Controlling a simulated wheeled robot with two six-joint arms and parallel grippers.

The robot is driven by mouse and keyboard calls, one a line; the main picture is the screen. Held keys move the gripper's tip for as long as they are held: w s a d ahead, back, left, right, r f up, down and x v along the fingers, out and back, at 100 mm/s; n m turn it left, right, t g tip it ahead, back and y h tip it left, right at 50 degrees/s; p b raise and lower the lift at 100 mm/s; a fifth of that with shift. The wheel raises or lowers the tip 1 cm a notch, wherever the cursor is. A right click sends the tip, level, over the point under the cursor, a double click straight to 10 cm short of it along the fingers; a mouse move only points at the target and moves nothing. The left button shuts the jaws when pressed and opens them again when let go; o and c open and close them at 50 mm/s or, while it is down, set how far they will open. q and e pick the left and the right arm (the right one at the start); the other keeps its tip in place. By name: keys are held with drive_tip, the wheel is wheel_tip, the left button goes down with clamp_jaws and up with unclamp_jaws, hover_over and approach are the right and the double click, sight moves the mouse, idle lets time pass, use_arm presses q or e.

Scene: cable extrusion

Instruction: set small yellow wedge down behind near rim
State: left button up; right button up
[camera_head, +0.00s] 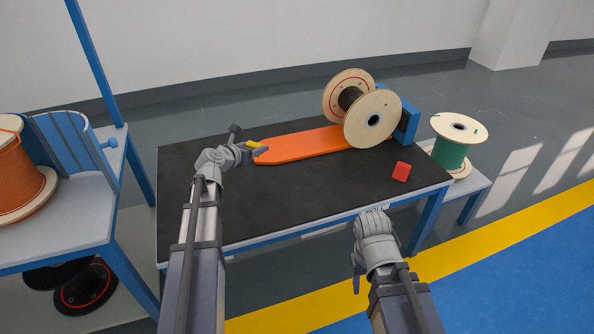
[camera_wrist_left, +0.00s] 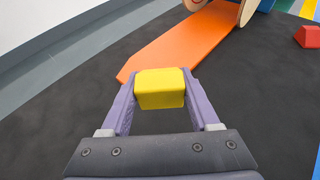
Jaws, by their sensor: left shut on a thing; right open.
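The small yellow wedge (camera_head: 256,145) is between the fingers of my left gripper (camera_head: 258,149), over or beside the left end of an orange ramp (camera_head: 305,146). In the left wrist view the wedge (camera_wrist_left: 161,88) is gripped between both fingertips, with the orange ramp (camera_wrist_left: 185,43) beyond it. I cannot tell how high it is above the black table top. A large wooden reel (camera_head: 372,119) with dark cable stands at the ramp's right end; its near round flange faces me. My right gripper (camera_head: 357,272) hangs in front of the table's near edge, apart from everything.
A red block (camera_head: 401,171) lies on the right part of the black table (camera_head: 300,191). A blue block (camera_head: 407,122) stands behind the reel. A green cable reel (camera_head: 452,155) stands on a side stand. The table's front middle is clear.

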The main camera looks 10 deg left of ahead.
use_arm(q)
drive_tip(key=shift+a+f, duration=0.15)
drive_tip(key=b, duration=0.6)
hover_over(257, 177)
wheel_tip(257, 177, down, 6)
drive_tip(key=shift+f, duration=0.15)
wheel_tip(257, 177, down, 4)
drive_tip(key=b, duration=0.4)
drive_tip(key=o, duration=1.4)
